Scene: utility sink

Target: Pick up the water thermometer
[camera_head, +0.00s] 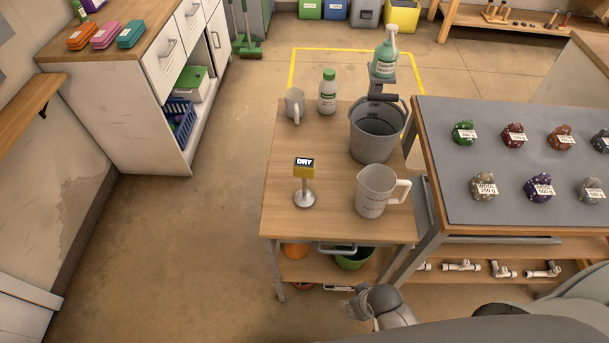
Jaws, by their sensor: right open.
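I cannot make out the water thermometer for certain. On the cart top stands a yellow display marked DRY (304,168) on a round metal base. A translucent measuring jug (372,191) stands to its right, with a grey bucket (372,140) behind. My right gripper (349,304) is open at the bottom middle, in front of the cart and seen from above. My left gripper is not in view.
A green bowl (354,259) is on the lower shelf. A grey-topped table (510,168) adjoins at right. Floor at left is clear.

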